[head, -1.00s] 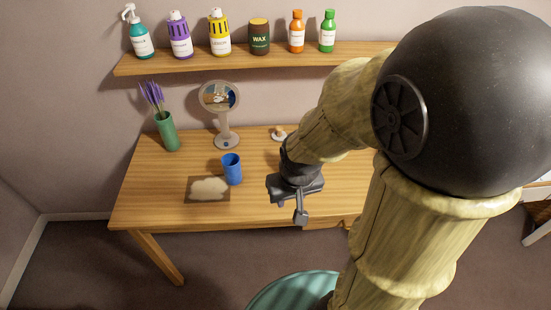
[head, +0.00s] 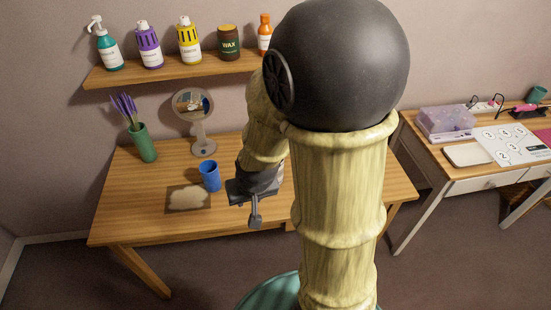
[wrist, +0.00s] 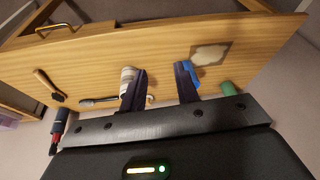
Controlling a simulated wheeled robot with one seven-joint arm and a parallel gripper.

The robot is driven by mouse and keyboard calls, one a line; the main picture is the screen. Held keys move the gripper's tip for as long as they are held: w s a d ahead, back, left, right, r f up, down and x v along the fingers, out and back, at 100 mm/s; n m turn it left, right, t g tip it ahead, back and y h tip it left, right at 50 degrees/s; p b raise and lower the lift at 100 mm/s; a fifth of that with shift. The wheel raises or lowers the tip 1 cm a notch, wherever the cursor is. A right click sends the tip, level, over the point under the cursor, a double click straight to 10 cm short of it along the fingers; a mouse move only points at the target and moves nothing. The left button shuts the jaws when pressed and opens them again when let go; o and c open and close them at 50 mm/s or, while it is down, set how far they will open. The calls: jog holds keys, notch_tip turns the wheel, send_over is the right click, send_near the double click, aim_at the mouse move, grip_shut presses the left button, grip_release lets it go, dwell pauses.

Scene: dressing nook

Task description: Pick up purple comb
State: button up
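I cannot make out a purple comb in either view. My gripper (head: 255,212) hangs above the front part of the wooden table (head: 128,205), to the right of the blue cup (head: 210,176). A brown-handled brush (wrist: 48,86) and a dark, slim handled item (wrist: 98,101) lie on the table to the left of the fingers. My arm hides much of the table's right side in the head view.
The mat (head: 187,198), round mirror (head: 193,104) and green vase (head: 142,143) are on the table. A shelf (head: 170,70) with several bottles hangs above. A second table (head: 445,178) at right holds a purple-tinted box (head: 445,121) and a pink-and-black item (head: 524,111).

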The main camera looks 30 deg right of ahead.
jog(key=w+d+f+m+t+h, duration=0.2)
jog(key=w+f+m+t, duration=0.15)
jog(key=w+f, duration=0.4)
jog(key=w+d+f+m+t+h, duration=0.2)
jog(key=d+t+h, duration=0.4)
jog(key=t+h, duration=0.1)
jog(key=shift+w+d+h, duration=0.3)
jog(key=shift+d+h, duration=0.05)
jog(key=shift+h, duration=0.25)
jog(key=shift+t, duration=0.25)
jog(key=p+x, duration=0.3)
jog(key=x, duration=0.9)
jog(key=shift+d, duration=0.15)
